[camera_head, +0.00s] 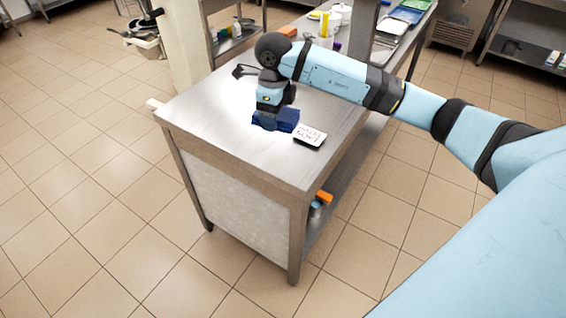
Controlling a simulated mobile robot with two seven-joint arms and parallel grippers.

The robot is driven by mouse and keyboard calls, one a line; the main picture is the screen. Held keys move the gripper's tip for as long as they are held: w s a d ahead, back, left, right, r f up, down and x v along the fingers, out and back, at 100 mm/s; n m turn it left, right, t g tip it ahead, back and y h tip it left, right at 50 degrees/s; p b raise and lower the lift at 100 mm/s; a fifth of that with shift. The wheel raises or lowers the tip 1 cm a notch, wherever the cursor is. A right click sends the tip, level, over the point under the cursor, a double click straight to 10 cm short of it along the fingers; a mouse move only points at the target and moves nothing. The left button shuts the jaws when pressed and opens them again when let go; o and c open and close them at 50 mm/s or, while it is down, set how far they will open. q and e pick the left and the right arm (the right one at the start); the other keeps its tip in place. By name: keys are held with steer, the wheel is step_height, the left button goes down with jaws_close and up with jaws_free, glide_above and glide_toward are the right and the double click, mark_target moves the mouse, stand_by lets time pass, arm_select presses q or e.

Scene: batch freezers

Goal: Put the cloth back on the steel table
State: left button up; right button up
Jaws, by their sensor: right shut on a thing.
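The steel table (210,118) stands in the middle of the view, its bare near corner toward me. The cloth (288,121) is dark blue and folded or bunched. It is at the table top, beside a small white card. My right gripper (268,121) points down over the cloth and is shut on it. The gripper hides part of the cloth, and I cannot tell whether the cloth fully rests on the steel. My left gripper is not in view.
A white card with black writing (309,135) lies close to the right of the cloth. Bottles and tubs (326,28) and coloured trays (404,16) stand toward the back of the table. A post (362,30) rises there. The table's near left area is clear.

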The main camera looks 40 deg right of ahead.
steer(key=d+r+m, duration=0.1)
steer(key=m, duration=0.1)
steer(key=d+r+m, duration=0.1)
steer(key=m, duration=0.1)
steer(key=w+d+r+m+b, duration=0.1)
steer(key=m, duration=0.1)
steer(key=shift+r+m, duration=0.1)
steer(key=shift+m, duration=0.2)
steer(key=shift+d, duration=0.1)
steer(key=p, duration=0.2)
glide_above(283, 159)
step_height(283, 159, down, 15)
steer(key=shift+r, duration=0.1)
step_height(283, 159, down, 5)
steer(key=shift+r, duration=0.15)
steer(key=shift+f, duration=0.2)
steer(key=o, duration=0.9)
